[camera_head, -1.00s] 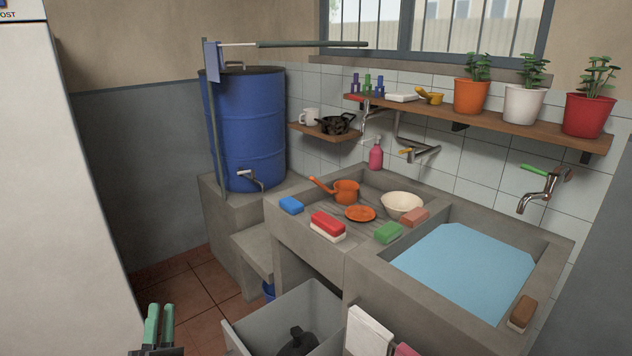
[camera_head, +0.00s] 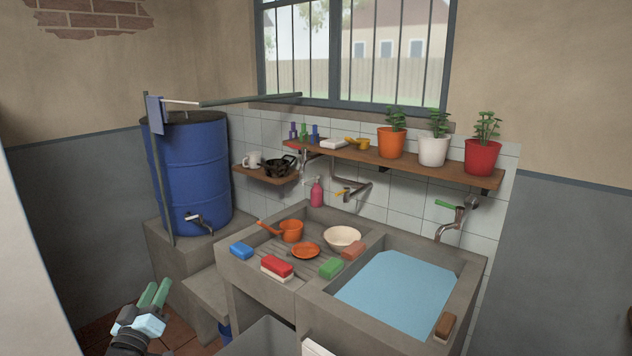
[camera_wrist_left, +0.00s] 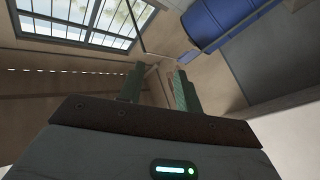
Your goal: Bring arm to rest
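My left gripper (camera_head: 154,292) shows at the lower left of the head view, with two green fingers pointing up over the tiled floor. In the left wrist view its fingers (camera_wrist_left: 160,72) stand apart with nothing between them, so it is open and empty. It is well to the left of the concrete sink (camera_head: 318,318) and touches nothing. My right gripper is in neither view.
A blue barrel (camera_head: 196,168) stands on a concrete block behind my left gripper. The sink ledge holds sponges, a red brush (camera_head: 277,266), an orange pan (camera_head: 291,231) and a bowl (camera_head: 342,238). A grey bin (camera_head: 262,340) stands below. Potted plants line the shelf (camera_head: 400,165).

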